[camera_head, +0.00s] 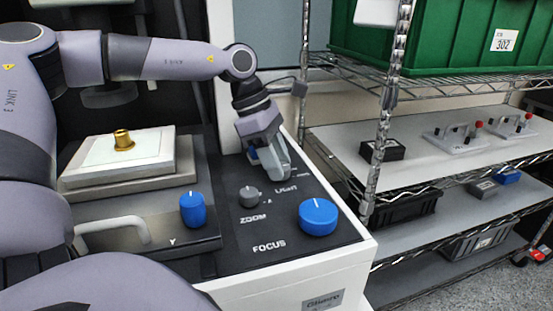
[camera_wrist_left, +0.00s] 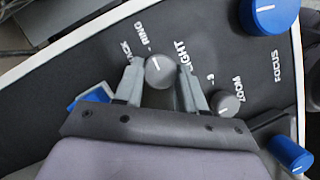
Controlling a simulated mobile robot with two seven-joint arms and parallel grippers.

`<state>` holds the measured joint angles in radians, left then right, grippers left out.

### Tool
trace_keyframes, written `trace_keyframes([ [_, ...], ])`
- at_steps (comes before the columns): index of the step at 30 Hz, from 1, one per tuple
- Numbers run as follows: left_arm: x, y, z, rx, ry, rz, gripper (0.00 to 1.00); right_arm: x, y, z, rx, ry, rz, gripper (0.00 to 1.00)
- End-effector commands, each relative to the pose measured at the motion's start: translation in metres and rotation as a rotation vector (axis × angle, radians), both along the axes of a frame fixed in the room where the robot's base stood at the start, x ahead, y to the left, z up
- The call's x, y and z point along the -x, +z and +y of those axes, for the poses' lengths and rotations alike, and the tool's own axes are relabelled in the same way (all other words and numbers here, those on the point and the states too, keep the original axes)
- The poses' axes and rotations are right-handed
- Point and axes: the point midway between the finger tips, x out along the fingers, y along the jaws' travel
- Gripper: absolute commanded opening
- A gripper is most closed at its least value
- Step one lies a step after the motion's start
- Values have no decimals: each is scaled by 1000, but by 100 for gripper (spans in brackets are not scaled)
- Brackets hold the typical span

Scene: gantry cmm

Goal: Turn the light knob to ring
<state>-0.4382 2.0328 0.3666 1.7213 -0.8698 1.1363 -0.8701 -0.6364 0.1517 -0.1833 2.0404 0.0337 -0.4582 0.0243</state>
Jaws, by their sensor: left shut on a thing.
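The light knob (camera_wrist_left: 160,71) is a small round grey knob with a white pointer line, on the dark panel beside the LIGHT lettering. My left gripper (camera_head: 277,168) reaches down onto the panel by the LIGHT label and hides the knob in the head view. In the left wrist view its two fingers stand on either side of the knob, shut on it. The pointer tilts up and left in that view, towards the side with the RING label (camera_wrist_left: 143,37) and another label. I cannot tell exactly which mark it meets. My right gripper is not in view.
Close by are the grey zoom knob (camera_head: 249,196), the large blue focus knob (camera_head: 318,216) and a blue Y knob (camera_head: 193,210). A stage (camera_head: 135,150) carries a brass part (camera_head: 123,140). A wire shelf rack (camera_head: 440,128) stands at the right.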

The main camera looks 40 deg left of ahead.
Motion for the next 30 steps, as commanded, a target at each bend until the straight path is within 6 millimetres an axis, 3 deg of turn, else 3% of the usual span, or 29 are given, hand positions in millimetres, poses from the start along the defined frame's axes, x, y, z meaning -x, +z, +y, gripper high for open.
trace_keyframes([
  [7, 0, 0, 0, -2, -4, 0, 9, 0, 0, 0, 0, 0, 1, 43],
  [8, 0, 0, 0, -2, -4, 0, 46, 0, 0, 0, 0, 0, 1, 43],
  [9, 0, 0, 0, -2, -4, 0, 59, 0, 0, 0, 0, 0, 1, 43],
  [10, 0, 0, 0, -2, -4, 0, 65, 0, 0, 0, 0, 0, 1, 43],
  [20, 0, 3, 1, -2, -1, -1, 65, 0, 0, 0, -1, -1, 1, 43],
  [30, 9, 48, 17, -1, 0, -4, 65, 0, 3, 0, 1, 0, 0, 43],
])
